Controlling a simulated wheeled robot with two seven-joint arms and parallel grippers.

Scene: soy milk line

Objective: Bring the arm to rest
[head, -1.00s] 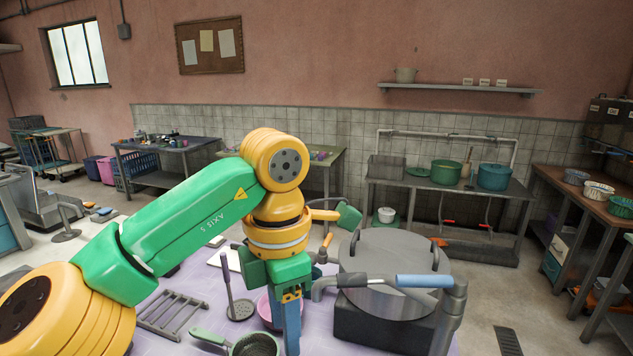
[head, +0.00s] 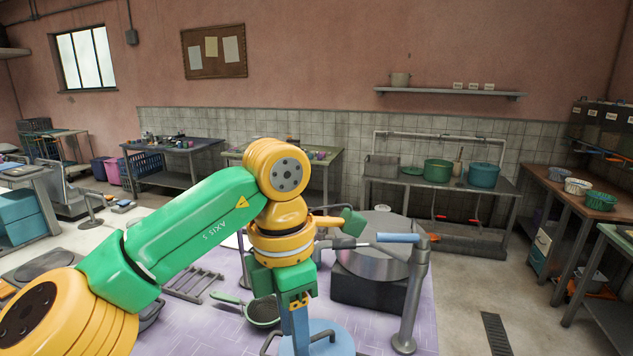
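My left arm (head: 180,225), green and yellow, comes in from the left and bends down at a yellow joint. My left gripper (head: 299,332) hangs below it, pointing down at the bottom edge of the picture. Its fingertips are not clearly visible, and I cannot tell whether it is open or shut. A light blue round lid or vessel (head: 338,333) with dark handles is behind it, and I cannot tell whether they touch. My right gripper is not in view.
A green-handled strainer (head: 262,312) and a grey rack (head: 193,284) lie left of my gripper.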

